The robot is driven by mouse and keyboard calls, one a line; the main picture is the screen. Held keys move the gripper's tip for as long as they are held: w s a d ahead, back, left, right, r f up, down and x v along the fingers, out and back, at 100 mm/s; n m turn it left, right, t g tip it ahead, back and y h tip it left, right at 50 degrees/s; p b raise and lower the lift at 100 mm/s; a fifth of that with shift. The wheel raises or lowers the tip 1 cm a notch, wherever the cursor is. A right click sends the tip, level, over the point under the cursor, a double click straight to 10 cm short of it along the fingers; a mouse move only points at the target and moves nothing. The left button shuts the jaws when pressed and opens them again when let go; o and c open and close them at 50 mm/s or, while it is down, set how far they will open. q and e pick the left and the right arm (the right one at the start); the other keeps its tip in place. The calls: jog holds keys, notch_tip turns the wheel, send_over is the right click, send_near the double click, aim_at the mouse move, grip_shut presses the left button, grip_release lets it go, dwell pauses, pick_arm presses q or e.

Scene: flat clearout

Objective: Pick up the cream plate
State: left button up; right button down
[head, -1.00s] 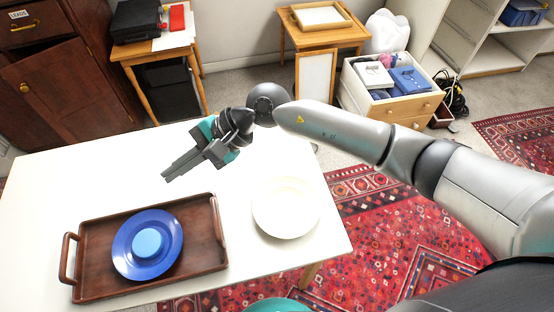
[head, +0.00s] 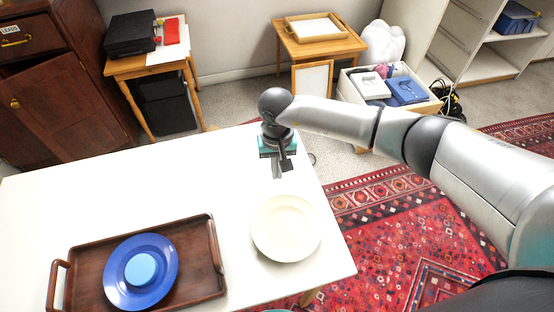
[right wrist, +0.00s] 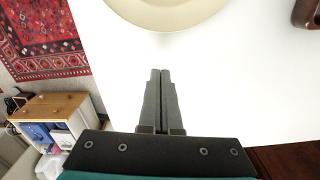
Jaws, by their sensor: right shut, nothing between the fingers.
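The cream plate (head: 286,228) lies flat on the white table near its right edge. It also shows at the top of the right wrist view (right wrist: 165,12), cut off by the frame edge. My right gripper (head: 278,174) is above the table, just beyond the plate's far rim, pointing down. In the right wrist view its two fingers (right wrist: 160,75) are together and empty, with the plate ahead of the tips and a gap between. My left gripper is not in view.
A brown wooden tray (head: 203,289) with a blue plate (head: 117,284) and a light blue round item (head: 141,269) stands on the left of the white table (head: 60,205). The table is clear behind the tray. A patterned red rug (head: 400,235) covers the floor at right.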

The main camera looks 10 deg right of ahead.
aim_at(279, 196)
notch_tip(279, 196, down, 2)
jog(key=shift+f, duration=0.25)
jog(key=s, duration=0.1)
jog(key=s+p, duration=0.1)
jog(key=s, duration=0.1)
jog(key=shift+a+r, duration=0.2)
jog(key=shift+r, duration=0.15)
jog(key=shift+s, duration=0.45)
jog(key=shift+f, duration=0.1)
